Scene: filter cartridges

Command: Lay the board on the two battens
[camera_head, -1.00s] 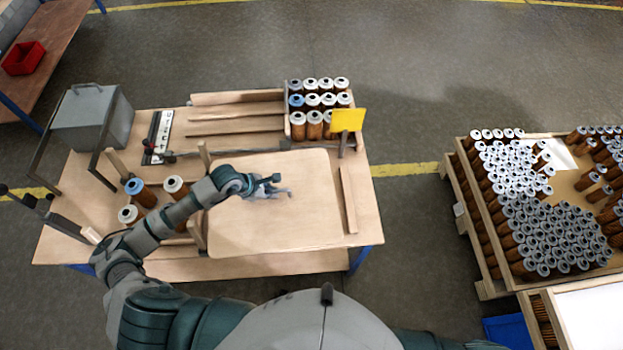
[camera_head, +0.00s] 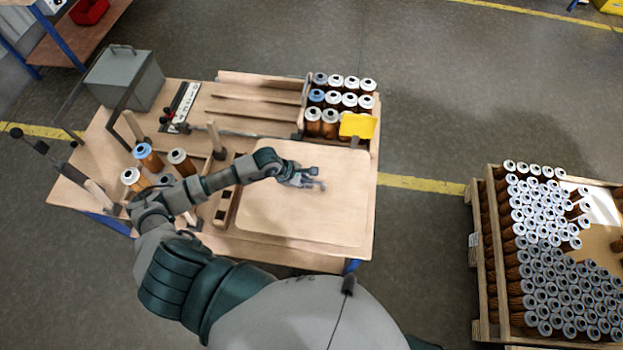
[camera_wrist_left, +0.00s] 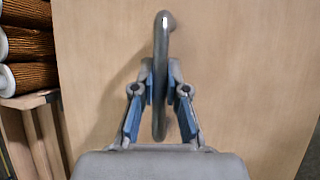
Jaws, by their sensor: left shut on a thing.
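The board (camera_head: 335,215) is a pale rounded panel over the right front of the workbench. My left gripper (camera_head: 318,180) is above it and shut on its metal handle; the wrist view shows the fingers (camera_wrist_left: 160,90) on either side of the handle (camera_wrist_left: 161,25), with the board (camera_wrist_left: 240,60) behind. Whether the board touches what is below is unclear. A slotted wooden piece (camera_head: 226,205) lies along its left side. Two thin strips (camera_head: 255,99) lie on the bench behind it; I cannot tell whether these are the battens. Anything under the board is hidden. My right gripper is out of view.
The bench (camera_head: 200,130) carries a crate of cartridges (camera_head: 336,125) with a yellow card (camera_head: 358,126) close behind the board. Several cartridges (camera_head: 148,157) and upright posts stand left. A grey box (camera_head: 125,78) is at back left. A full pallet (camera_head: 483,250) stands right across open floor.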

